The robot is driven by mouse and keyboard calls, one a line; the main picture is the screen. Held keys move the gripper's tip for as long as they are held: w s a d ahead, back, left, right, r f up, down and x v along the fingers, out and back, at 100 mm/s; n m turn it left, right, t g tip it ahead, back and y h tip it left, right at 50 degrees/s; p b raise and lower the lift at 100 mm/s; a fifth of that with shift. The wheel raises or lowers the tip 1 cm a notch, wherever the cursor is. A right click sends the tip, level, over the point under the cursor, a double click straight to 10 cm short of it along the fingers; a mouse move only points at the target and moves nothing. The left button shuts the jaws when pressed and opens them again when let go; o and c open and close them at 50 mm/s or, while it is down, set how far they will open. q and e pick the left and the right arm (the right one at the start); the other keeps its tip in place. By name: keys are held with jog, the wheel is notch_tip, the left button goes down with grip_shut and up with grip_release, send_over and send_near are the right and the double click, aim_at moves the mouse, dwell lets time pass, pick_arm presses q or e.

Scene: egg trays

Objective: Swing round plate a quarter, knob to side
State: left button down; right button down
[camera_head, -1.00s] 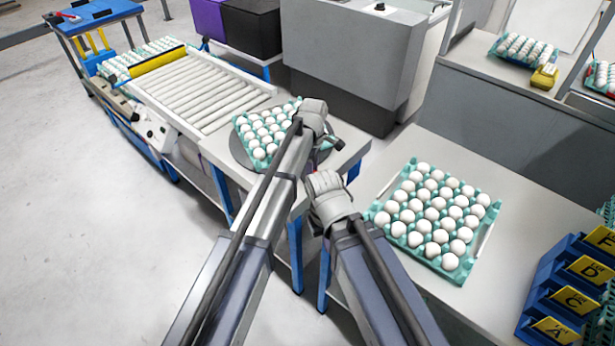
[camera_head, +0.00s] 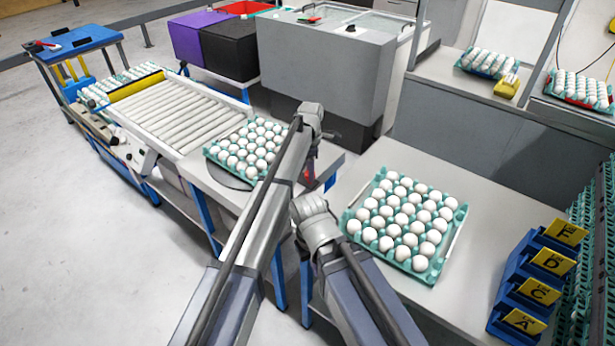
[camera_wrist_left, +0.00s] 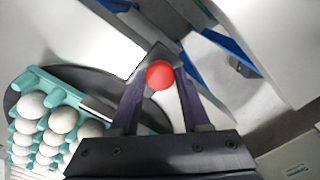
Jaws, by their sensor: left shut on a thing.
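The round plate (camera_head: 229,180) is dark grey and lies on the table at the end of the roller conveyor. A teal tray of white eggs (camera_head: 249,149) sits on it and covers most of it. My left gripper (camera_head: 309,172) is low at the plate's right side. In the left wrist view, its fingers (camera_wrist_left: 159,84) are shut on the red knob (camera_wrist_left: 160,74), beside the plate's dark rim (camera_wrist_left: 97,88). My right arm's wrist shows in the head view in front of the table gap; its fingers are hidden.
A second egg tray (camera_head: 372,186) lies on the right-hand table (camera_head: 478,187). Blue bins with yellow labels (camera_head: 520,293) stand at its right end. The roller conveyor (camera_head: 175,112) adjoins the plate's table. A large grey machine (camera_head: 325,70) stands behind.

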pick_arm(q)
jog(key=shift+w+d, duration=0.2)
jog(key=shift+w, duration=0.05)
pick_arm(e)
jog(key=shift+s, duration=0.3)
pick_arm(q)
jog(key=shift+w+d, duration=0.1)
jog(key=shift+c, duration=1.8)
grip_release()
jog(key=shift+r, duration=0.1)
notch_tip(320, 180, up, 8)
jog(key=p, duration=0.8)
pick_arm(e)
notch_tip(320, 180, up, 8)
pick_arm(q)
jog(key=shift+f, duration=0.2)
pick_arm(e)
jog(key=shift+f, duration=0.1)
